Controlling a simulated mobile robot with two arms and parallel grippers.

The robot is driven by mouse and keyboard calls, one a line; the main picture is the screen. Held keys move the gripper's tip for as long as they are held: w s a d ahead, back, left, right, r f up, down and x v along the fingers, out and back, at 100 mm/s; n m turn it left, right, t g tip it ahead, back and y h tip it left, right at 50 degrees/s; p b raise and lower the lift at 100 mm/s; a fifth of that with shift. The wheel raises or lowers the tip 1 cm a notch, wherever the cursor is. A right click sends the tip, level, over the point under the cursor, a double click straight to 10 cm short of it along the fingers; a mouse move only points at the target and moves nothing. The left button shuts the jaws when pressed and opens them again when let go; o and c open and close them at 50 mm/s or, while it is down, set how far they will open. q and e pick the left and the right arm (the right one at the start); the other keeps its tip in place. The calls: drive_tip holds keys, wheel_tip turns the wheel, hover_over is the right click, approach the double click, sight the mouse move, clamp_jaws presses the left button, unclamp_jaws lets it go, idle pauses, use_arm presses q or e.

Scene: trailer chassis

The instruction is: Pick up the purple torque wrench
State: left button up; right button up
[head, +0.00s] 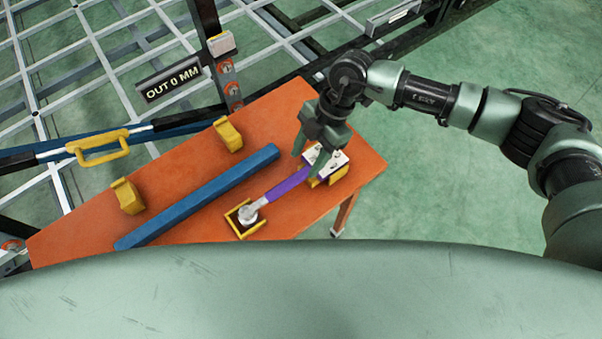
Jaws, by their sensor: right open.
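The purple torque wrench (287,185) lies on the orange table (190,206). Its silver head (248,213) rests in a yellow square holder (239,230) near the table's front edge. Its other end runs up to a white-topped yellow block (335,168) at the right. My right gripper (308,160) is open, pointing down over the wrench's right end. One finger is left of the block and the other overlaps it in the picture. I cannot tell whether the fingers touch the wrench. My left gripper is not in view.
A long blue bar (197,196) lies across the table beside the wrench. Two yellow blocks (229,134) (128,196) stand behind it. A sign reading "OUT 0 MM" (173,80) and a metal frame are beyond. A yellow handle (98,147) is at the left.

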sight(301, 173)
drive_tip(key=shift+d+f, duration=0.3)
drive_tip(key=shift+d, duration=0.05)
drive_tip(key=p+x, duration=0.2)
drive_tip(key=x, duration=0.4)
drive_tip(key=shift+a+f+p, duration=0.1)
drive_tip(key=shift+f+p, duration=0.1)
drive_tip(key=shift+p, duration=0.1)
drive_tip(key=shift+a+f, duration=0.1)
drive_tip(key=shift+f, duration=0.35)
drive_tip(key=c, duration=1)
drive_tip(key=shift+r, duration=0.1)
clamp_jaws()
